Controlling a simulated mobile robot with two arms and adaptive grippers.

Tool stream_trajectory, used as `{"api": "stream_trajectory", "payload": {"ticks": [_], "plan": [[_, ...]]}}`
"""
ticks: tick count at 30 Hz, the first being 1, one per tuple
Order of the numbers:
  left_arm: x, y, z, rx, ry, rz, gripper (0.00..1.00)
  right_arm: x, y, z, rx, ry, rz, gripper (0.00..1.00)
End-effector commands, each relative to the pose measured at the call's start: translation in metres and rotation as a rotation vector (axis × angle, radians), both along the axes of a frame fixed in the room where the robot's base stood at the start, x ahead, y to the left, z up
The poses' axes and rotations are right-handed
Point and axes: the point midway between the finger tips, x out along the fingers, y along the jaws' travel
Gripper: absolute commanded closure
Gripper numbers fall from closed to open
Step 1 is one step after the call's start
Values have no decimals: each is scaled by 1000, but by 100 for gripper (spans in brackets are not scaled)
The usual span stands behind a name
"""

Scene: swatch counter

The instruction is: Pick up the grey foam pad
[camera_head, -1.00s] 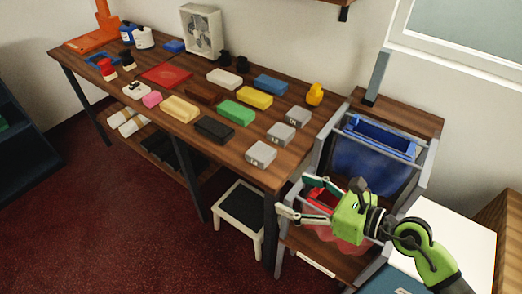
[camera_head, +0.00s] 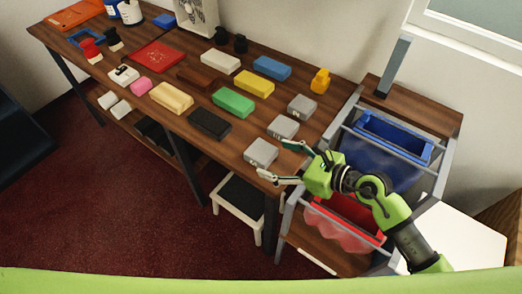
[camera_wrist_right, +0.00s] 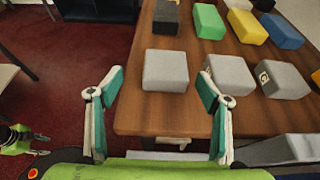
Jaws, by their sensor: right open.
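Three grey blocks stand at the right end of the wooden table: a near one (camera_head: 261,153), a middle one (camera_head: 282,127) and a far one (camera_head: 301,105). I cannot tell for sure which is the grey foam pad. My right gripper (camera_head: 279,162) is open and empty by the table's right edge, just right of the near block. In the right wrist view the near block (camera_wrist_right: 165,71) shows ahead between the open fingers (camera_wrist_right: 157,85), apart from them. The middle block (camera_wrist_right: 229,76) and the far block (camera_wrist_right: 287,81) stand to its right.
A black block (camera_head: 210,123), a green block (camera_head: 233,101) and a yellow block (camera_head: 254,84) lie left of the grey ones. A rack with a blue bin (camera_head: 390,145) and a red bin (camera_head: 345,215) adjoins the table's right end.

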Motion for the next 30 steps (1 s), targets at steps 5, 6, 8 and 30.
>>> {"api": "stream_trajectory", "payload": {"ticks": [5, 6, 8, 30], "plan": [[3, 0, 3, 0, -3, 0, 64, 9, 12, -6, 1, 1, 0, 29], [7, 0, 3, 0, -9, 0, 64, 10, 13, -7, 1, 1, 0, 29], [15, -1, 4, -1, -19, 0, 64, 13, 15, -8, 1, -1, 0, 29], [16, -1, 13, -2, -22, 1, 64, 43, 45, -31, 0, 0, 0, 42]]}}
